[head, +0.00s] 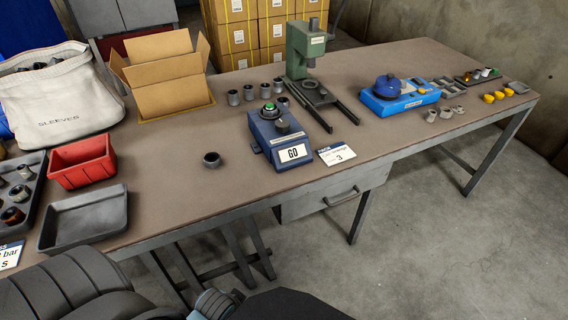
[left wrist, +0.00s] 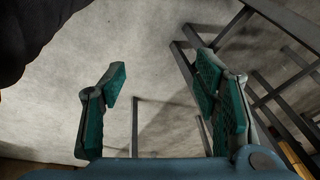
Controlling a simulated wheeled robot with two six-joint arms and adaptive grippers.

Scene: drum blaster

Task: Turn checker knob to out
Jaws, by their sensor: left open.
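The checker (head: 281,137) is a blue box near the front edge of the workbench, with a white plate reading GO on its front. A green-topped round part (head: 269,107) sits on its upper rear. A dark knob (head: 283,127) sits on top nearer the front; its setting is too small to read. In the left wrist view my left gripper (left wrist: 162,72) is open and empty, with teal pads facing each other over bare floor and table legs. It is well away from the checker. My right gripper does not show.
A loose dark sleeve (head: 212,159) stands left of the checker, and a card marked 3 (head: 337,154) lies to its right. A green press (head: 304,50) stands behind. A red bin (head: 82,161) and grey tray (head: 84,219) are at left. A drawer (head: 333,194) hangs below the bench.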

